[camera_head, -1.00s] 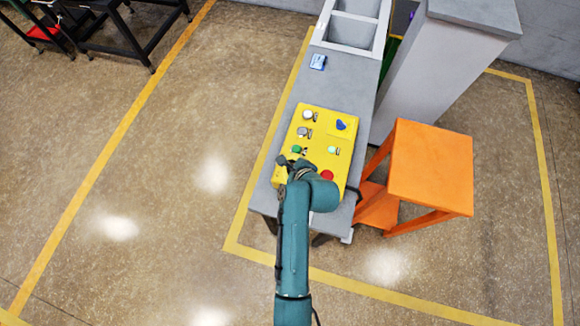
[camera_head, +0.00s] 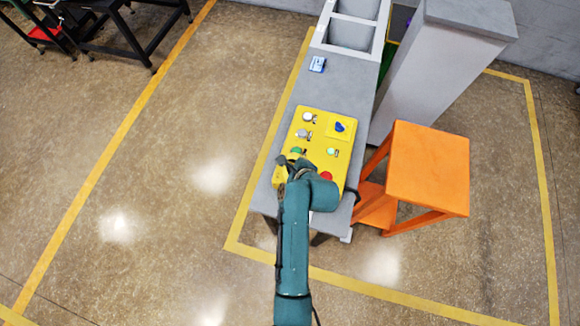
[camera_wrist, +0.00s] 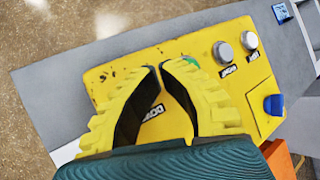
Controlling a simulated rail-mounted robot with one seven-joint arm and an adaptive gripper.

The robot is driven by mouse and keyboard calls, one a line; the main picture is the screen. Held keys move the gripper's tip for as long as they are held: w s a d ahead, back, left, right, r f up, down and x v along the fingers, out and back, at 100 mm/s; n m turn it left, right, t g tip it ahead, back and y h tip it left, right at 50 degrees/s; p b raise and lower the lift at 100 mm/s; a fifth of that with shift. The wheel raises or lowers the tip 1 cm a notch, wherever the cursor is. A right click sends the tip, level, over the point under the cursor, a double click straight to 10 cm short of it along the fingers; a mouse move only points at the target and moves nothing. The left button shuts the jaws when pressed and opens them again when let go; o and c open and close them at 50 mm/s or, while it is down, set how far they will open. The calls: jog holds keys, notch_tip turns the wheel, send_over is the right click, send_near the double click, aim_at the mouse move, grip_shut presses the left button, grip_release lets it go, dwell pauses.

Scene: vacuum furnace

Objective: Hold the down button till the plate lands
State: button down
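The yellow control panel (camera_head: 309,165) lies on the grey bench and carries several buttons. My gripper (camera_wrist: 160,66) has yellow ribbed fingers, with the tips drawn almost together over the panel. Another green button (camera_wrist: 190,60) sits just right of the tips, and shows in the head view (camera_head: 297,150). I cannot make out the plate.
Grey and white buttons (camera_wrist: 222,52) and a blue knob (camera_wrist: 274,104) are on the panel, with a red button (camera_head: 326,176) close to my wrist. An orange stool (camera_head: 428,165) and a tall grey column (camera_head: 440,75) stand at the right.

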notch_tip(320, 180, up, 5)
jog(key=p, duration=0.5)
jog(key=shift+p, duration=0.35)
dwell(0.7)
